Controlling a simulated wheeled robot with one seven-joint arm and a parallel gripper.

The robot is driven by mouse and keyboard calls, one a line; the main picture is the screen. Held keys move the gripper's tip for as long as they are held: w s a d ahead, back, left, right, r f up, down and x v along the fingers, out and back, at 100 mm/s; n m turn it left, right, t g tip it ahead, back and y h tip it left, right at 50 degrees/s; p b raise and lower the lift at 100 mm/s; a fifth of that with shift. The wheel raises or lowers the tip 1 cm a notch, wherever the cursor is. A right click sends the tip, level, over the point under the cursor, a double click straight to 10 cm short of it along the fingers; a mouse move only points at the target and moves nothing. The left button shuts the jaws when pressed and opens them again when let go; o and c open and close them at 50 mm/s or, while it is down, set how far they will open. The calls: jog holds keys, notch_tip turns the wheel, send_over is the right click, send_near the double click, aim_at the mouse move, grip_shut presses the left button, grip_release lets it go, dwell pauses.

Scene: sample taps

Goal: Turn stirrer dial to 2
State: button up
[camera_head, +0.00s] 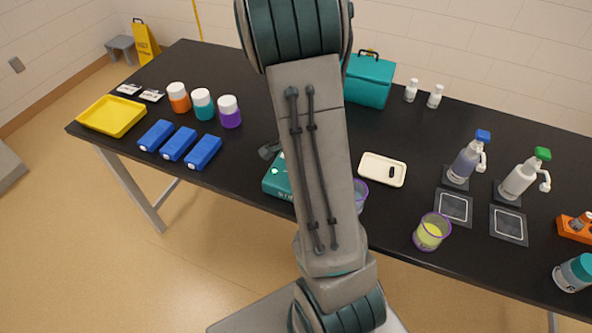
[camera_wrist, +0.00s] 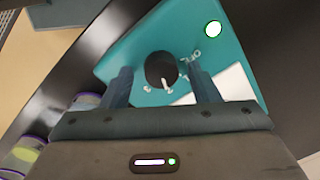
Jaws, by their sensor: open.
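The teal stirrer (camera_head: 277,182) sits near the front edge of the black table in the head view, largely hidden behind my arm. In the wrist view the stirrer's teal face (camera_wrist: 125,52) fills the upper middle. Its round black dial (camera_wrist: 158,66) has a white pointer mark towards the lower part of the picture. Small white markings surround the dial; one reads OFF, to its right, and the others are too small to read surely. My gripper (camera_wrist: 160,74) is open, with one finger on each side of the dial in the picture. I cannot tell whether either finger touches it.
A cream tray (camera_head: 383,169) lies right of the stirrer. A purple-rimmed beaker (camera_head: 361,195) stands close by, partly behind my arm, and another with yellow liquid (camera_head: 431,232) stands farther right. A teal case (camera_head: 369,82) is behind. Blue blocks (camera_head: 180,143) lie left.

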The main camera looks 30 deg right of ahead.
notch_tip(320, 180, up, 14)
jog(key=shift+s, duration=0.4)
jog(key=shift+f, duration=0.15)
dwell(0.3)
jog(key=s+a+r+n+t, duration=0.1)
jog(key=s+a+r+n, duration=0.3)
jog(key=s+a+n, duration=0.2)
jog(key=s+a+r+n+t, duration=0.2)
jog(key=s+a+n, duration=0.4)
jog(key=n, duration=0.5)
jog(key=shift+a+r, duration=0.55)
jog(key=shift+r, duration=0.35)
